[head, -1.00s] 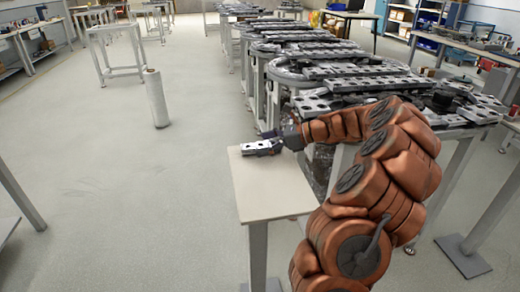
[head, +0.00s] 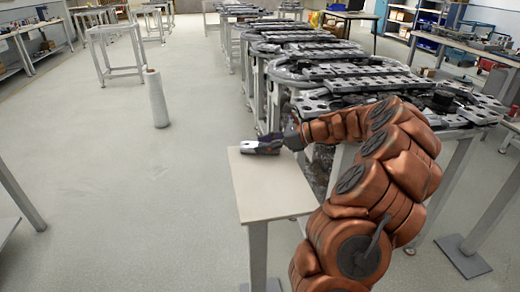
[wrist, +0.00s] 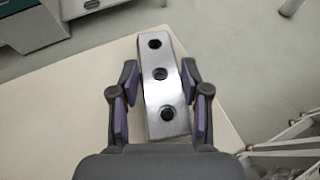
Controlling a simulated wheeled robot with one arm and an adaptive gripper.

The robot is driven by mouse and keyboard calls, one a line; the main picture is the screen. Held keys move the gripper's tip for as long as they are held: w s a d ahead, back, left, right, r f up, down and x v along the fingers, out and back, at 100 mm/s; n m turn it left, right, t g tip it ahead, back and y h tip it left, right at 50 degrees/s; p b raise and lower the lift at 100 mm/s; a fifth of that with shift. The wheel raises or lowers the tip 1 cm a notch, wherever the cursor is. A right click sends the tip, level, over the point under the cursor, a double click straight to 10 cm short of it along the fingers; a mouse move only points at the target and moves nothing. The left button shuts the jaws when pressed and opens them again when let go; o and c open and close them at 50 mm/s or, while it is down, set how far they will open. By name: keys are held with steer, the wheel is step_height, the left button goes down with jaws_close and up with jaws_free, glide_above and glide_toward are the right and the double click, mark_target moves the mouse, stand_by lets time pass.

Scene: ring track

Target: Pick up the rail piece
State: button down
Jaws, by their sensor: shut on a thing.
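The rail piece (wrist: 163,85) is a silver metal bar with three dark holes in a row along its top. In the wrist view it runs lengthwise between my two fingers, and its far end sticks out past the fingertips. My gripper (wrist: 162,80) is shut on it, with a purple-padded finger on each side. In the head view the rail piece (head: 246,145) shows only in part at the far edge of the small pale table (head: 270,187), with my gripper (head: 262,148) low over it. The piece's near end is hidden by my gripper.
A long row of grey track tables (head: 330,75) stands right of and behind the small table. A white wrapped roll (head: 156,98) stands on the floor to the left. The floor between is clear. Shelves and benches line the sides.

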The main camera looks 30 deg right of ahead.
stand_by(0.4)
steer(key=shift+r, duration=0.6)
steer(key=shift+s+d+r, duration=0.15)
steer(key=shift+r, duration=0.45)
steer(key=shift+s+d+r, duration=0.1)
steer(key=shift+r, duration=0.5)
steer(key=s+d+r, duration=0.1)
steer(key=s+d, duration=0.5)
steer(key=s, duration=0.8)
steer(key=shift+d+r+p, duration=0.2)
steer(key=shift+p, duration=0.1)
steer(key=shift+w, duration=0.1)
